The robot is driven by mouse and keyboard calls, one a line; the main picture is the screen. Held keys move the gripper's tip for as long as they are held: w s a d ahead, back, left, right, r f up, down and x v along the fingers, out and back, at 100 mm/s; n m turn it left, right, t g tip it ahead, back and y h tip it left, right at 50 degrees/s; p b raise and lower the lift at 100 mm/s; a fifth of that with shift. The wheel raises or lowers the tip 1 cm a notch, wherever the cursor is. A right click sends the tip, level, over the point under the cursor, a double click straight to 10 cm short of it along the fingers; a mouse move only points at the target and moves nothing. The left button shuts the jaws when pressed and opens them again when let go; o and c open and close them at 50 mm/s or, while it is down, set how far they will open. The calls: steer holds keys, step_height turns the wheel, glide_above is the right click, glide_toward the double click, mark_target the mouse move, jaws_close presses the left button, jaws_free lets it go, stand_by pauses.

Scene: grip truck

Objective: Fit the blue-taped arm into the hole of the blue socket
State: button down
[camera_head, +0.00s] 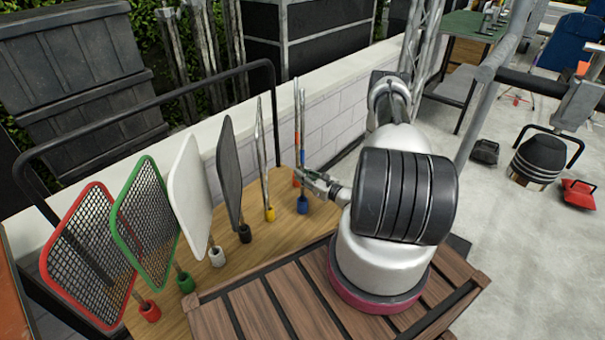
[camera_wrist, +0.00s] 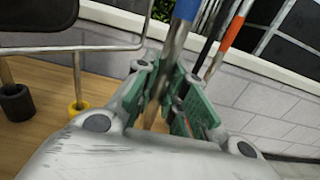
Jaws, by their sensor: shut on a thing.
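My gripper (camera_head: 305,175) is shut on the metal rod of the blue-taped arm (camera_head: 297,137), which stands roughly upright at the right end of the row. In the wrist view, the blue tape (camera_wrist: 187,9) is above my fingers (camera_wrist: 168,100) and the rod passes down between them, leaning slightly. The blue socket (camera_head: 303,205) is on the wooden board, just below my gripper. The rod's lower end looks close above or in the socket; I cannot tell which. The socket is hidden in the wrist view.
Panels stand in red (camera_head: 148,311), green (camera_head: 186,282), white (camera_head: 216,256), black (camera_head: 244,233) and yellow (camera_head: 269,214) sockets to the left. An orange-banded rod (camera_wrist: 230,35) stands close by on the right. A white brick wall (camera_head: 335,110) runs behind.

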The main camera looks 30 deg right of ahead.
steer(key=shift+f, duration=1.4)
steer(key=c, duration=1.4)
jaws_free()
steer(key=v, duration=1.2)
